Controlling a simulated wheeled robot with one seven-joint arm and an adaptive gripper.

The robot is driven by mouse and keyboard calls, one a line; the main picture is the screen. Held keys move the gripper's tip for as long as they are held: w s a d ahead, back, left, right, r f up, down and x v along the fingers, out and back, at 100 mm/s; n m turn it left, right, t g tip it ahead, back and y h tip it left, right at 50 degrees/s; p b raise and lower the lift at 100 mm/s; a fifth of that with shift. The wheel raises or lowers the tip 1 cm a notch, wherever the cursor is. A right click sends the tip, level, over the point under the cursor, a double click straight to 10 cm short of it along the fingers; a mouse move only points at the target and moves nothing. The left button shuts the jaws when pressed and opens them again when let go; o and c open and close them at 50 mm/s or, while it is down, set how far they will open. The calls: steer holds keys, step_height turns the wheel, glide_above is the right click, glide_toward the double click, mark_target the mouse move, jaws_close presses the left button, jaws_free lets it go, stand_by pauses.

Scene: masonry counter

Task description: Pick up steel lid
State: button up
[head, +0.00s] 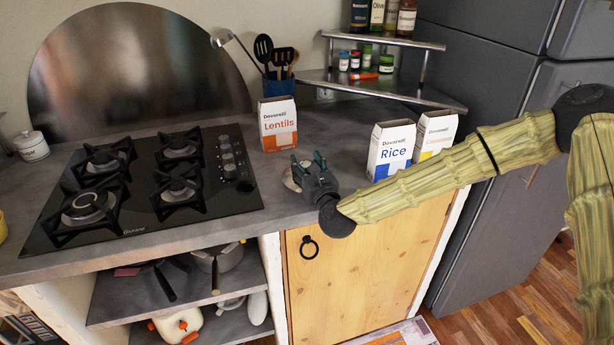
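A small round pale object with a reddish-brown part, possibly the steel lid (290,182), lies on the grey counter right of the hob. My gripper (308,164) is low over the counter, right beside this object, and covers part of it. Its two dark fingers look spread apart, pointing away from the camera. I cannot tell whether the fingers touch the object. No other lid shows clearly on the counter.
A black gas hob (150,185) is to the left. A lentils box (278,125) and utensil holder (279,86) stand behind my gripper. A rice box (391,150) and another box (435,135) stand right. Pans (217,262) sit on the shelf below.

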steer(key=shift+s+f, duration=0.1)
steer(key=shift+f, duration=0.05)
steer(key=c, duration=0.5)
steer(key=shift+f, duration=0.1)
steer(key=shift+c, duration=0.2)
